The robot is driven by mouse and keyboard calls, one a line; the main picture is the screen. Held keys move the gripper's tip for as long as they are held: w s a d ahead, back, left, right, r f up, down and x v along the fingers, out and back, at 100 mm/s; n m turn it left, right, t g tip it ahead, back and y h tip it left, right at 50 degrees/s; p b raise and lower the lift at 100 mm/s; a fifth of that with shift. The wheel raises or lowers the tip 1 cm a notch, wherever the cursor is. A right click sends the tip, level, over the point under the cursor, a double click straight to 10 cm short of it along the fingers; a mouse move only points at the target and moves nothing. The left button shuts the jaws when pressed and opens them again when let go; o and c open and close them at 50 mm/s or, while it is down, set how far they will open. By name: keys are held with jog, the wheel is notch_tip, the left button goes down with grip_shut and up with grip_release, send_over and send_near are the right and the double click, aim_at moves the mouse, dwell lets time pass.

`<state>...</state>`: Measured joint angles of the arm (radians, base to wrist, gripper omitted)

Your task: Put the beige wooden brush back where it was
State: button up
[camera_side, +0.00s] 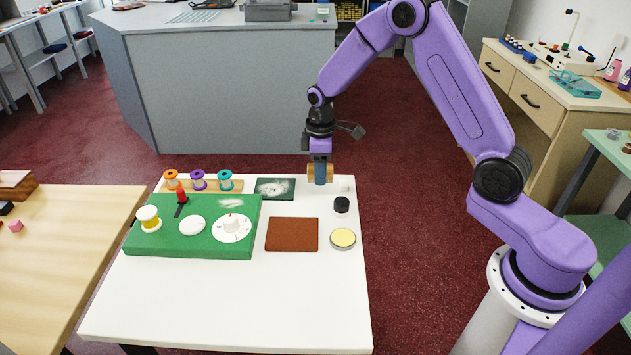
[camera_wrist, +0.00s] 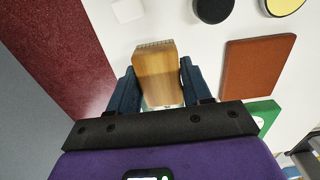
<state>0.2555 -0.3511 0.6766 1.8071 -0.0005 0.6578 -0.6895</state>
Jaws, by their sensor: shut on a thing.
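The beige wooden brush (camera_wrist: 156,75) is between the two dark blue fingers of my gripper (camera_wrist: 158,80) in the wrist view, with its bristle edge pointing up the picture. In the side view my gripper (camera_side: 320,172) is at the back edge of the white table, and the ends of the brush (camera_side: 309,172) show on both sides of the finger. The fingers are shut on it. I cannot tell whether the brush touches the table. A dark green plate (camera_side: 275,195) with a whitish smudge lies just left of the gripper.
A small white block (camera_side: 347,184), a black disc (camera_side: 341,204) and a yellow-topped tin (camera_side: 343,238) stand right. A red-brown pad (camera_side: 292,234) lies mid-table. A green board (camera_side: 180,243) with dials and a spool rack (camera_side: 237,186) stand left. The front of the table is clear.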

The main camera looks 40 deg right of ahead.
aim_at(316, 191)
jog(key=shift+w+f, duration=0.9)
jog(key=shift+f, duration=1.65)
jog(key=shift+f, duration=0.15)
jog(key=o, duration=1)
notch_tip(316, 191, up, 11)
jog(key=shift+f, duration=0.15)
jog(key=shift+r, duration=0.8)
